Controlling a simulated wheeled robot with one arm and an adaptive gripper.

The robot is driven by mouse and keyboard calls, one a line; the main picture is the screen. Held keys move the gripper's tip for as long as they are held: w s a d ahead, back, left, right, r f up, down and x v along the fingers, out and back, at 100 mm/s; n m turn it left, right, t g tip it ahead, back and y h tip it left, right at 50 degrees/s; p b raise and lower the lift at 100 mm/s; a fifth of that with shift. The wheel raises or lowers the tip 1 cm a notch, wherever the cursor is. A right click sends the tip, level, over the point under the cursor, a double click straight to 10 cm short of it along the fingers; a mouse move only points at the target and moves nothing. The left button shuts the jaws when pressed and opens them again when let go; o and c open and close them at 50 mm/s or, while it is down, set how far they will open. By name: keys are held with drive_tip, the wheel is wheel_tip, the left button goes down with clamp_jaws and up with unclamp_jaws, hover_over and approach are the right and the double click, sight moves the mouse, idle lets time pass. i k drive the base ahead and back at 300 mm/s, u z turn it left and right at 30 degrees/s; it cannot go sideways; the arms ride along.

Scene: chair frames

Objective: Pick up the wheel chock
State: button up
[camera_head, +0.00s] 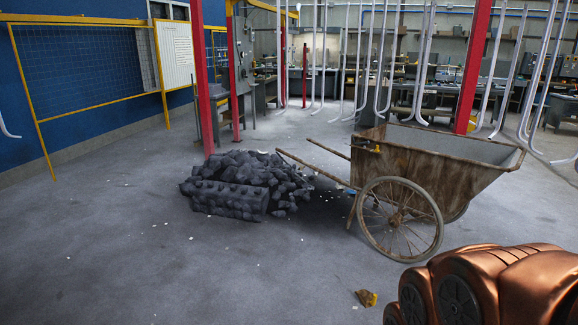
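A small yellow-brown object (366,298), which looks like the wheel chock, lies on the grey floor near the bottom edge, right of centre. It is small in the view, and its exact shape is hard to make out. It lies in front of the cart and apart from the cart's wheel. Nothing is seen touching it. My gripper is not in view.
A rusty two-wheeled cart (430,165) stands right of centre, its handles pointing left. A pile of dark lumpy pieces (240,185) lies left of it. Red posts (202,80) rise behind. The floor at front left is mostly clear, with small white scraps.

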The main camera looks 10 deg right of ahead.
sight(368, 299)
drive_tip(key=i, duration=3.15)
drive_tip(key=z, duration=1.15)
